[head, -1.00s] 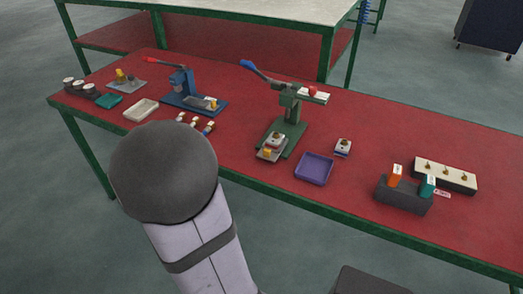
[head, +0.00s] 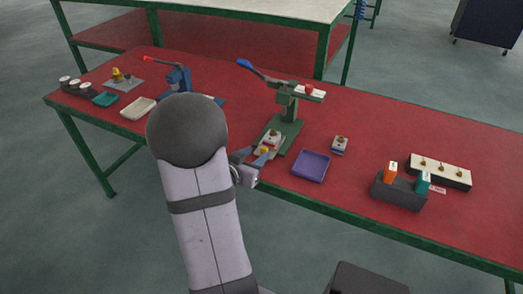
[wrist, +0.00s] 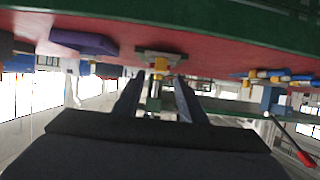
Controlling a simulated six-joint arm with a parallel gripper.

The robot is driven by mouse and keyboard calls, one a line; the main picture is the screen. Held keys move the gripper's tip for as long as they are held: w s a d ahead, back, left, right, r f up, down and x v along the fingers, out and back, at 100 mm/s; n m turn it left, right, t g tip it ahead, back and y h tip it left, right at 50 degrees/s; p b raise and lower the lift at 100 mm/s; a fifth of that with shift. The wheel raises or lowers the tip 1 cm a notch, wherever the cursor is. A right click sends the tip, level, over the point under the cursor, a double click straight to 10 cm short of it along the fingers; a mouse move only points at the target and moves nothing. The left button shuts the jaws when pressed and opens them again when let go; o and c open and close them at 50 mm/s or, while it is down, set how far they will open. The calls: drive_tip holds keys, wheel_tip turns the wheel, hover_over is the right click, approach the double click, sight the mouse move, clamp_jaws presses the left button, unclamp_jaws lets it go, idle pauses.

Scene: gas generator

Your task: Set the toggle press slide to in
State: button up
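The green press (head: 287,130) with a blue-tipped lever stands mid-table. At its foot a slide plate (head: 268,142) carries a small block and, at the front end, a yellow knob (head: 265,149). The plate sticks out towards the table's front edge. My gripper (head: 252,157) is open and empty at the front of this slide. In the wrist view, which is upside down, the yellow knob (wrist: 160,66) appears between the spread finger ends (wrist: 155,80). I cannot tell whether the fingers touch it. My arm hides some of the table's front.
A blue press (head: 178,80) with a red-tipped lever stands to the left, partly hidden by my arm. A purple tray (head: 311,166) and a small block with a knob (head: 340,145) lie right of the green press. A dark holder (head: 398,192) stands farther right.

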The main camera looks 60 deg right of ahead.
sight(263, 149)
drive_tip(key=shift+x, duration=2.7)
clamp_jaws()
drive_tip(key=shift+d, duration=0.1)
